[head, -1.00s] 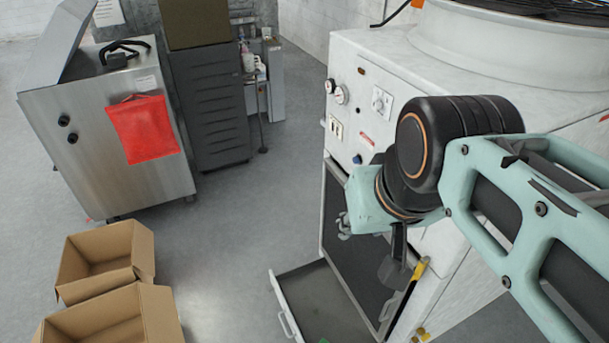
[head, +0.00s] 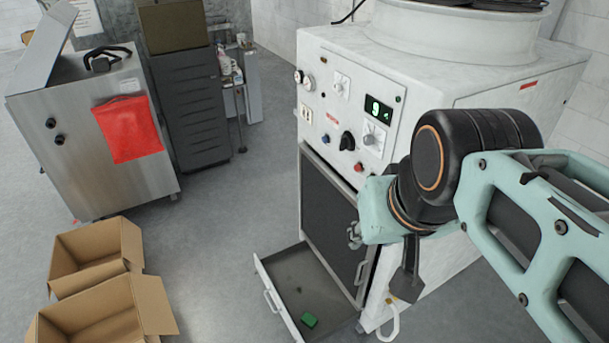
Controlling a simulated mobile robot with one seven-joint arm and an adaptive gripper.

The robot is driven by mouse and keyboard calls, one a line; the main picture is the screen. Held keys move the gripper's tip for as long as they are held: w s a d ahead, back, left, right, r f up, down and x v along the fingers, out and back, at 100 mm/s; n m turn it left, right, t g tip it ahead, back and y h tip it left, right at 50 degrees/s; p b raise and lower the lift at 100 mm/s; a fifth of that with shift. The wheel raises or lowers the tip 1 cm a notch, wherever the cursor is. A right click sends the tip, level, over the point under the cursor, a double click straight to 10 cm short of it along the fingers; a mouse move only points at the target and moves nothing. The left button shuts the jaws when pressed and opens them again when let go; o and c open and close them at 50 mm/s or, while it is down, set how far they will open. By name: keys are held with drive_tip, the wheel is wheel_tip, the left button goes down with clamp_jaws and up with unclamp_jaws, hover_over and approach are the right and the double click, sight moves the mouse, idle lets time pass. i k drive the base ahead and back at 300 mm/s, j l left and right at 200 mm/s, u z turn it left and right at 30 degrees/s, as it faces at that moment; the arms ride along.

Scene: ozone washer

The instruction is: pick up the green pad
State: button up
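The green pad (head: 309,320) is a small green block. It lies in the open grey drawer (head: 297,272) low at the front of the white machine, near the drawer's lower right part. My gripper (head: 408,272) shows only in part, as a dark grey piece hanging below my wrist. It is to the upper right of the pad in the picture and clearly apart from it. Its fingertips cannot be made out well enough to tell open from shut.
The white machine (head: 340,65) stands behind the drawer, with its dark front panel (head: 335,220) above it. Cardboard boxes (head: 97,250) sit on the floor at left.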

sight(307, 318)
drive_tip(key=z, duration=1.25)
drive_tip(key=j+z, duration=0.15)
drive_tip(key=z, duration=0.25)
drive_tip(key=j+z, duration=0.2)
drive_tip(key=z, duration=0.15)
drive_tip(key=k+j, duration=0.1)
drive_tip(key=j, duration=0.25)
drive_tip(key=k+j, duration=0.1)
drive_tip(key=j, duration=0.3)
